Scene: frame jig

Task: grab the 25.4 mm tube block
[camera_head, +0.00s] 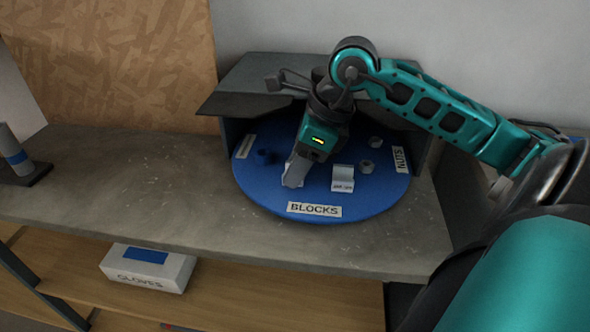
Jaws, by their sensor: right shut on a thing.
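My right gripper (294,177) reaches down from the right onto the blue round turntable (373,195), near its front. It is shut on a pale grey block (292,181), which the fingers partly hide; I cannot read any marking on it. Another pale block (343,178) stands apart on the turntable, just right of the gripper, with small dark print on its front that is too small to read. I cannot tell by sight which block is the 25.4 mm one. My left gripper is not in view.
The turntable bears a BLOCKS label (314,209) and a NUTS label (400,159). Nuts (367,166) lie at right and a blue piece (264,156) at left. A dark housing (232,101) stands behind.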

